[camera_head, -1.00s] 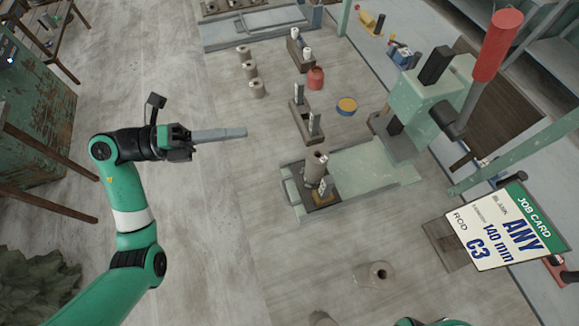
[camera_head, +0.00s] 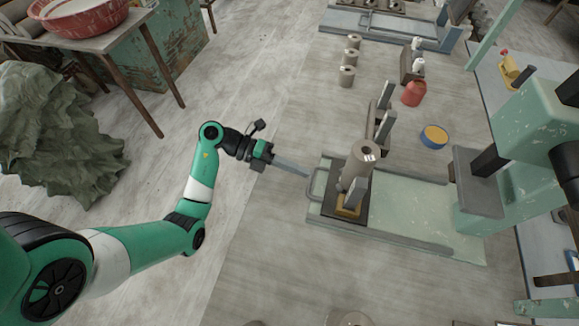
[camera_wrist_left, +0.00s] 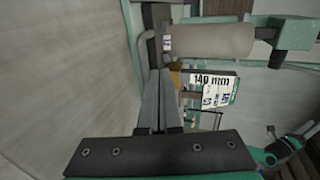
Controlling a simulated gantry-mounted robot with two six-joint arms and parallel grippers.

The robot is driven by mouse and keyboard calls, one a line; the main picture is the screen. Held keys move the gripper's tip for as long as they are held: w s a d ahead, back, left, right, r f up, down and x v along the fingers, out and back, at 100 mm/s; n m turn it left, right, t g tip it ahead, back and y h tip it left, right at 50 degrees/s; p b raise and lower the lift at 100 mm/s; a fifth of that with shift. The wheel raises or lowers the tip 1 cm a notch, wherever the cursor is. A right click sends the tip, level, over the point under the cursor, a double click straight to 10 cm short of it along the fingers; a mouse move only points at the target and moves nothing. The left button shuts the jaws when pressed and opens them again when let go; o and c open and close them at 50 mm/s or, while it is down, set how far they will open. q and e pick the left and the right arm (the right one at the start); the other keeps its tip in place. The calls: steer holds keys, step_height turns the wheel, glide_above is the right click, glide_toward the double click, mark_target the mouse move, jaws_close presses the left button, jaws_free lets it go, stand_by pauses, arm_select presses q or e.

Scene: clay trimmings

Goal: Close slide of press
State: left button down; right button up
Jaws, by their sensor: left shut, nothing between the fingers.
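The pale green press (camera_head: 525,140) stands at the right, with its bed (camera_head: 415,205) reaching left. The slide's dark plate (camera_head: 335,217) is at the bed's left end, out from under the press head. A grey handle (camera_head: 312,186) is on the slide's left edge. A grey-brown cylinder (camera_head: 358,165) stands on the plate. My left gripper (camera_head: 307,173) is shut and empty, its long fingers pointing right with tips close to the handle; I cannot tell whether they touch. In the left wrist view, the shut fingers (camera_wrist_left: 158,72) reach toward the handle and cylinder (camera_wrist_left: 208,42).
Grey upright pieces (camera_head: 383,118) stand just behind the slide. Floor left of the slide is clear.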

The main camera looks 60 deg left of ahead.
mark_target(343, 182)
arm_select(q)
steer(key=b+x, duration=0.1)
steer(key=x, duration=0.3)
steer(key=shift+w+d+f, duration=0.1)
steer(key=shift+w+d, duration=0.05)
steer(key=shift+d, duration=0.05)
steer(key=shift+w+d, duration=0.15)
steer(key=shift+w+d+p, duration=0.35)
steer(key=shift+w+d, duration=0.05)
steer(key=w+d+p, duration=0.3)
steer(key=w+d, duration=0.2)
steer(key=w, duration=0.1)
steer(key=shift+d, duration=0.4)
steer(key=w+d, duration=0.6)
steer(key=w, duration=0.1)
steer(key=shift+d+p, duration=0.15)
steer(key=shift+p, duration=0.25)
steer(key=shift+w+d, duration=0.5)
steer(key=shift+w, duration=0.05)
